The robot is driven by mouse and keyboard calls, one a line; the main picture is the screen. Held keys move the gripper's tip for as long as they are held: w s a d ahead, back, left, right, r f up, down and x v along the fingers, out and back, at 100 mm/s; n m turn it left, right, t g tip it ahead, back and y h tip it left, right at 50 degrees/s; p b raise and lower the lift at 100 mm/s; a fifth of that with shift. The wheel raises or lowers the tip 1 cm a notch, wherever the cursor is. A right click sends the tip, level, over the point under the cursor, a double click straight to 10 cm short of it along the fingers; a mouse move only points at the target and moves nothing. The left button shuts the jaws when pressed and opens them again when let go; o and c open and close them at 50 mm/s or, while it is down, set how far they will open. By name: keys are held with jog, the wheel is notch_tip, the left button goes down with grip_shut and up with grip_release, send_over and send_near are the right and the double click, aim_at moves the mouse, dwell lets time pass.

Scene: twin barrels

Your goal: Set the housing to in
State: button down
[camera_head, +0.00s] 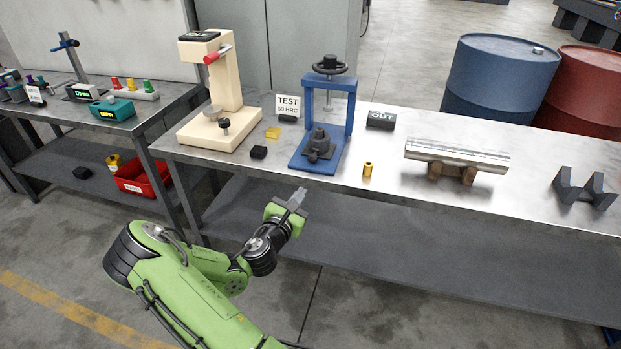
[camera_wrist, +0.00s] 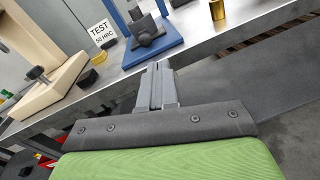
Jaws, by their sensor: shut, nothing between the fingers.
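A dark grey housing (camera_head: 319,142) sits on the base of a blue press (camera_head: 351,110), under the press's black handwheel (camera_head: 330,66). The dark housing also shows in the wrist view (camera_wrist: 146,32), on the blue base. A small brass bushing (camera_head: 367,170) stands upright on the bench to the right of the press; it shows at the top of the wrist view (camera_wrist: 217,9). A dark block marked OUT (camera_head: 381,121) stands behind the bushing. My gripper (camera_head: 299,192) is shut and empty, in front of the bench's front edge and apart from the press.
The steel bench (camera_head: 530,140) also holds a cream hardness tester (camera_head: 225,85), a TEST 50 HRC card (camera_head: 288,105), a small black block (camera_head: 259,152), a metal bar (camera_head: 455,153) and dark V-blocks (camera_head: 584,190). A lower shelf (camera_head: 420,245) runs beneath. Barrels stand behind.

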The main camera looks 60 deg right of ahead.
jog(key=w+f+n+t, duration=0.1)
jog(key=f+n+t, duration=0.1)
jog(key=n, duration=0.2)
send_near(314, 161)
jog(key=d, duration=0.2)
jog(key=w+d, duration=0.1)
jog(key=d, duration=0.4)
jog(key=shift+w+f, duration=0.1)
jog(key=shift+w, duration=0.05)
jog(key=shift+a, duration=0.1)
